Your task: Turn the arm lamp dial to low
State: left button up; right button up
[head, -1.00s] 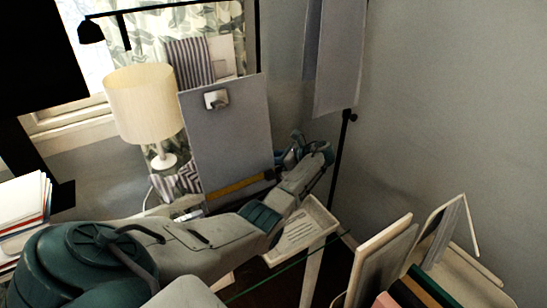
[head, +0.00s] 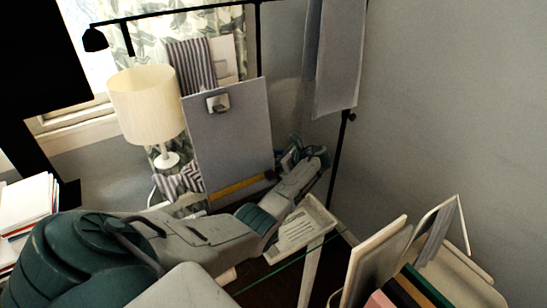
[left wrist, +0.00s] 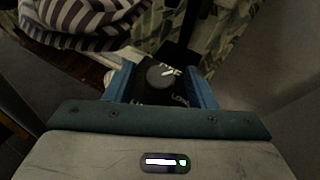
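A black arm lamp (head: 95,38) hangs from a long thin arm at the top left of the head view. In the left wrist view a round grey dial (left wrist: 160,76) sits on a dark panel (left wrist: 150,95) with white lettering; one label seems to read OFF, another partly reads LOW. The dial's pointer is hard to make out. My left gripper (left wrist: 162,82) is open, its blue fingers on either side of the dial; I cannot tell whether they touch it. My right gripper is not in view.
A grey clipboard-like board (head: 230,140) and a cream table lamp (head: 146,103) stand beside my left arm. Striped cloth (left wrist: 85,22) lies close to the gripper. A thin black pole (head: 340,155) rises behind it. Framed panels and books (head: 375,265) stand at lower right.

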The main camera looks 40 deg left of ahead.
pick_arm(q)
jog(key=shift+d, duration=0.1)
jog(key=b+v, duration=0.1)
jog(key=v, duration=0.8)
jog(key=shift+w+d+b, duration=0.1)
jog(key=shift+d+b, duration=0.25)
jog(key=shift+d+r, duration=0.25)
jog(key=shift+d, duration=0.15)
